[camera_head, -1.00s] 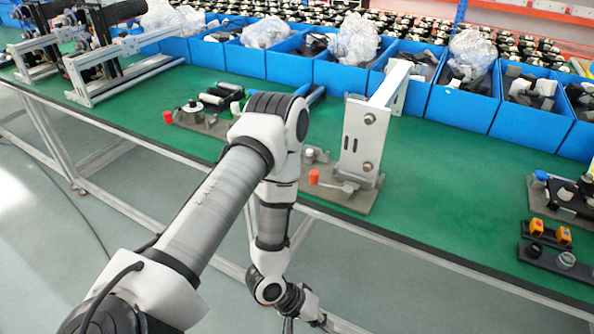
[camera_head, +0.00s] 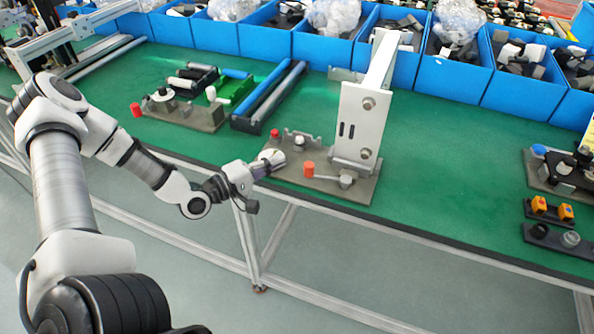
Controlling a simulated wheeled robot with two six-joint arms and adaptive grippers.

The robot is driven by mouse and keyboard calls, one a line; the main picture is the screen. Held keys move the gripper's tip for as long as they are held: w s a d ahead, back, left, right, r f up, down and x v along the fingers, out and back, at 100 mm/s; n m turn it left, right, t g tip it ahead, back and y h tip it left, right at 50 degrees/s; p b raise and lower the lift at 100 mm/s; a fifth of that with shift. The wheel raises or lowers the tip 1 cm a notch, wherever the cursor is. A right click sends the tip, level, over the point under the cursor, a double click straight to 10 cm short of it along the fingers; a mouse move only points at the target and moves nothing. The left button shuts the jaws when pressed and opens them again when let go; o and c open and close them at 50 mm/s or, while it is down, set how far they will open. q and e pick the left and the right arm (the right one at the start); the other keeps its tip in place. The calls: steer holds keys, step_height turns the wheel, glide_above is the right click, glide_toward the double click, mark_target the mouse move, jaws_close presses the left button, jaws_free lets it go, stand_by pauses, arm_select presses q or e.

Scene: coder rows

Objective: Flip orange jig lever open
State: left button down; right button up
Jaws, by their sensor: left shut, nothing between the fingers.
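The jig is a metal base plate (camera_head: 345,190) with an upright white bracket (camera_head: 358,120) at the green bench's front edge. Its lever (camera_head: 327,176) ends in an orange knob (camera_head: 309,168) that stands at the front of the plate. The lever runs from the knob to a pivot at the bracket's foot. My left gripper (camera_head: 274,158) comes in from the left over the plate's left end. It is shut and empty, a short way left of the orange knob and apart from it. The right gripper is out of view.
A small red knob (camera_head: 275,133) and a pale round part stand just behind my gripper. Another fixture (camera_head: 180,110) with a red knob lies to the left, next to blue rails. Blue bins (camera_head: 390,60) line the back. Button boxes (camera_head: 549,210) sit at the right; green bench between is clear.

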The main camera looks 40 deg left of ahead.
arm_select(q)
steer(key=x, duration=0.2)
steer(key=b+x, duration=0.1)
steer(key=x, duration=0.2)
steer(key=shift+d, duration=0.35)
steer(key=shift+s+d+r, duration=0.15)
steer(key=shift+s+d, duration=0.8)
steer(key=shift+d, duration=0.3)
steer(key=shift+s+d, duration=0.2)
steer(key=shift+s, duration=0.1)
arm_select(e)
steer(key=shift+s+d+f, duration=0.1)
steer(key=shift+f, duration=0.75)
arm_select(q)
steer(key=shift+w, duration=0.1)
